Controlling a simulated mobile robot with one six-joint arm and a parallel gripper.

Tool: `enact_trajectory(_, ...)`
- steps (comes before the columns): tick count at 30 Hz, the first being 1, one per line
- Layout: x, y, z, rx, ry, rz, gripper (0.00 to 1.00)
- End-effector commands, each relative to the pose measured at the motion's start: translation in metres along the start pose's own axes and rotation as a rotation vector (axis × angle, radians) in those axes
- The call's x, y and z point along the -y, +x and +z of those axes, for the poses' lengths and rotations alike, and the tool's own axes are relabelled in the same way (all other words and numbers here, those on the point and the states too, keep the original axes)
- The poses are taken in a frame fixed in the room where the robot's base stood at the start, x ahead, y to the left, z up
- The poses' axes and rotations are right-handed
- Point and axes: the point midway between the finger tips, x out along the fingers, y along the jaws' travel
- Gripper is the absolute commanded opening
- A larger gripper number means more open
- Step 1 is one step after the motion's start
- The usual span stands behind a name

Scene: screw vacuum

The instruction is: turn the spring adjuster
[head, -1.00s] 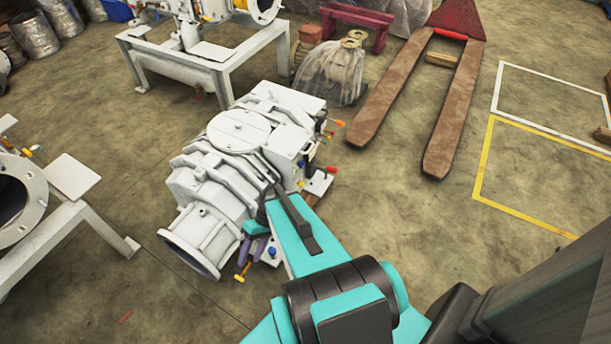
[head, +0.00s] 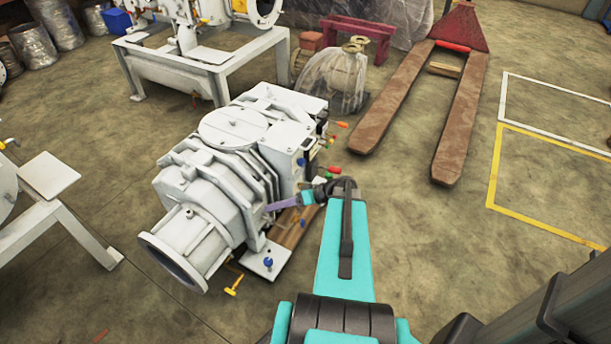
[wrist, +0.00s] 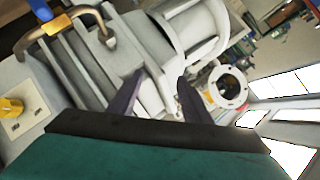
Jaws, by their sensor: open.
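The white vacuum machine (head: 215,175) stands in the middle of the head view, with small coloured handles on its right side. My gripper (head: 272,207) is beside that side, its purple fingers pointing left toward the housing. In the wrist view my gripper (wrist: 160,77) is open, with nothing between its fingers and the ribbed white housing (wrist: 95,70) beyond. A yellow knob (wrist: 11,106) on a white block is at the left edge, and a blue handle (wrist: 41,9) on a brass fitting is at the upper left. I cannot tell which part is the spring adjuster.
A yellow handle (head: 234,285) sticks out low by the machine's front plate (head: 262,263). A brown pallet jack (head: 455,130) and a wrapped object (head: 335,82) stand behind. White frames stand left and at the back.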

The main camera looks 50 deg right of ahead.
Motion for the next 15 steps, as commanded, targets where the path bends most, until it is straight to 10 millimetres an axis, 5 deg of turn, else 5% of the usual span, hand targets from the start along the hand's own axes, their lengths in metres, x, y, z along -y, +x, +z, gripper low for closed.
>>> enact_trajectory(1, -0.018, -0.008, 0.000, -0.044, -0.022, 0.006, 0.44)
enact_trajectory(15, -0.093, -0.130, -0.031, -0.436, -0.301, 0.100, 0.44)
